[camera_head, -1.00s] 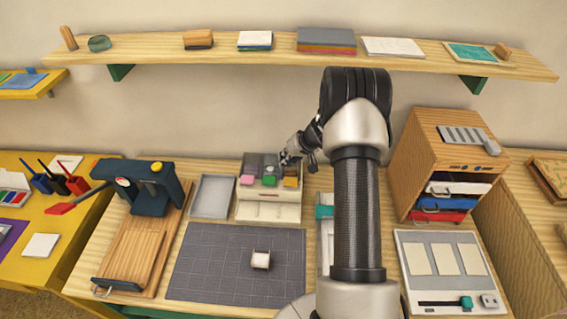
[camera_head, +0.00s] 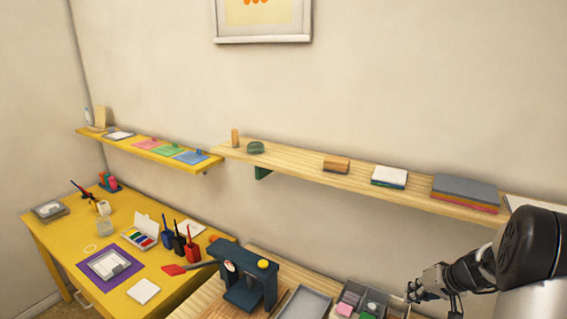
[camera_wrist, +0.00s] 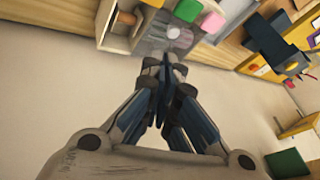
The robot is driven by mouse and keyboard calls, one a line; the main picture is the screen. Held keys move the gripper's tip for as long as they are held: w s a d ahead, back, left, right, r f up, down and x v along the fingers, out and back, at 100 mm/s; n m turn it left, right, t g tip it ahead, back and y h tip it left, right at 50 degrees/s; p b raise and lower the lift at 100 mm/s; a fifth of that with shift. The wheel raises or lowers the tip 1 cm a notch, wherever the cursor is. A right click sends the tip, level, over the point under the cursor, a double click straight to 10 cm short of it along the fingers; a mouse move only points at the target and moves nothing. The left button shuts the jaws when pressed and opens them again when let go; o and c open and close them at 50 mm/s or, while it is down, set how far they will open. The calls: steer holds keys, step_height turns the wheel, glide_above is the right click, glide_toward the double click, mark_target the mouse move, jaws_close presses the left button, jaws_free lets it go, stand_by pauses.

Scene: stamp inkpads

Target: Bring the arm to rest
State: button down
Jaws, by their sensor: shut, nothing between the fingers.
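My gripper (camera_head: 412,292) is at the lower right of the head view, beside the grey compartment box (camera_head: 352,292) that holds a pink pad (camera_head: 344,310) and a green pad (camera_head: 367,316). In the wrist view my gripper (camera_wrist: 165,68) has its fingers together and empty. The green pad (camera_wrist: 188,10) and the pink pad (camera_wrist: 213,22) show past the fingertips there. The lower part of the box is cut off in the head view.
A wooden shelf (camera_head: 290,165) with several blocks and pads runs along the wall above the bench. A dark blue press (camera_head: 243,280) and a grey tray (camera_head: 303,305) stand left of the box. A yellow table (camera_head: 75,245) is further left.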

steer(key=s+a+r+n+g, duration=0.1)
steer(key=s+a+r+n, duration=0.1)
steer(key=s+a+r, duration=0.55)
steer(key=s+a+r+n+g, duration=0.1)
steer(key=s+a+r, duration=0.2)
steer(key=a+r, duration=0.85)
steer(key=s+a+h, duration=0.1)
steer(key=s+a, duration=0.1)
steer(key=s, duration=0.4)
steer(key=s+a+h, duration=0.1)
steer(key=s+a, duration=0.2)
steer(key=s, duration=0.4)
steer(key=s+a+n, duration=0.1)
steer(key=s+a, duration=0.2)
steer(key=s, duration=0.3)
steer(key=shift+s+r+t+h, duration=0.2)
steer(key=shift+r+t+h, duration=0.1)
steer(key=shift+r+h, duration=0.1)
